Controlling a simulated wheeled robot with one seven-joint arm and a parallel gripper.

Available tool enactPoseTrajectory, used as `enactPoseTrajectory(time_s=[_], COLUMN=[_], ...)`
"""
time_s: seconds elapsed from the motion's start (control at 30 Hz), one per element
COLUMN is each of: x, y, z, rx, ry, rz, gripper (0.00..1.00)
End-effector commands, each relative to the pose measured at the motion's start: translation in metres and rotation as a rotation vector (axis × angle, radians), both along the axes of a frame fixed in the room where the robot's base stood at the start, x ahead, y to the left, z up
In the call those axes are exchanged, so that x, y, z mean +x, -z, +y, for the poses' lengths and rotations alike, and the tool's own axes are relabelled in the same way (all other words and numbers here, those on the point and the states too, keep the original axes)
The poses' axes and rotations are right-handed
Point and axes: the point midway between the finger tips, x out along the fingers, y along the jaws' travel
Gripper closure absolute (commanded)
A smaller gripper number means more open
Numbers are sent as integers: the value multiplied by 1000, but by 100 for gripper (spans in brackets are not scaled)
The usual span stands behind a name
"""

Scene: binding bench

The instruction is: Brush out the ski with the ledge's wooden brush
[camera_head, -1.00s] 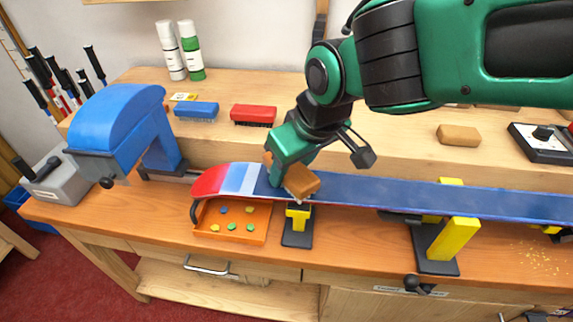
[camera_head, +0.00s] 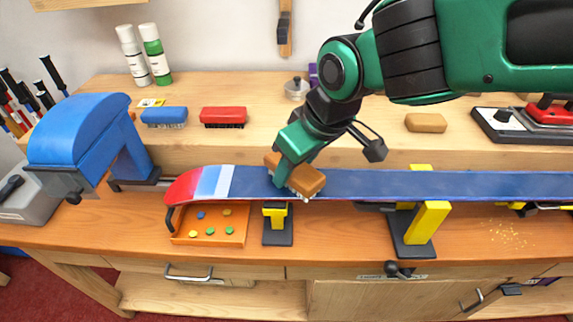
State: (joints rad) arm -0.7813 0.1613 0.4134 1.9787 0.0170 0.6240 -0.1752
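The ski (camera_head: 400,184) lies lengthwise on yellow and black supports above the bench, blue with a white and red tip at the left. My gripper (camera_head: 293,172) is over the ski, a little right of the white band. It is shut on the wooden brush (camera_head: 307,180), a brown block with pale bristles on its underside. The bristles are at the ski's surface; whether they touch it I cannot tell exactly. The far finger is partly hidden by the brush and the green gripper body.
A blue brush (camera_head: 164,116), a red brush (camera_head: 223,116) and a tan block (camera_head: 426,122) lie on the ledge (camera_head: 300,140). A blue vise-like machine (camera_head: 85,140) stands at the left. An orange tray (camera_head: 237,236) with small coloured pieces sits below the ski tip.

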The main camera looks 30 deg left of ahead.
Motion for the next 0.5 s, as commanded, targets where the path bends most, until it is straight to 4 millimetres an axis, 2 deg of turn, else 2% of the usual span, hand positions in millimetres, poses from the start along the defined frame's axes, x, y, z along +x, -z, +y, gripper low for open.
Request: enactPoseTrajectory(time_s=[0.5], x=[14], y=[0], z=[-21], rx=[2], ry=[0], rz=[-1], gripper=[88])
